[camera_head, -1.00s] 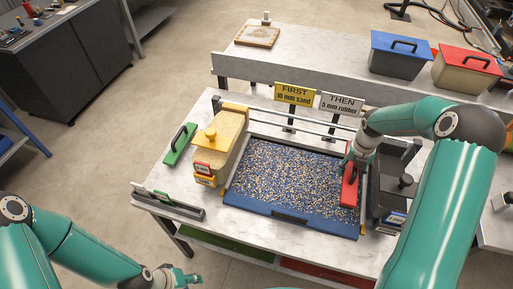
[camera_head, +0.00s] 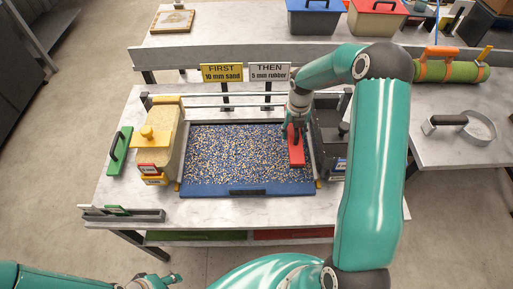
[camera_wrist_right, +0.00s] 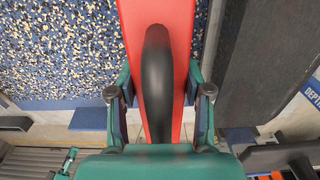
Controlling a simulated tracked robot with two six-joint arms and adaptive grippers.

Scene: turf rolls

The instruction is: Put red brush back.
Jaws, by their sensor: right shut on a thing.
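The red brush (camera_head: 297,154) lies along the right side of the blue tray (camera_head: 215,191), over its speckled fill. In the right wrist view the red brush (camera_wrist_right: 181,35) has a black handle running lengthwise. My right gripper (camera_head: 293,133) is shut on that handle, with a finger on each side of it in the wrist view (camera_wrist_right: 160,92). I cannot tell whether the brush touches the granules. A green brush (camera_head: 121,151) with a black handle lies left of the tray. My left gripper (camera_head: 168,279) is low at the left, away from the table; its opening is unclear.
A yellow hopper (camera_head: 160,140) stands left of the tray, and a dark box (camera_head: 329,128) close to its right. FIRST (camera_head: 222,73) and THEN (camera_head: 268,72) signs stand behind. A rolled green turf (camera_head: 450,71) lies on the right table. Bare tabletop shows at front left.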

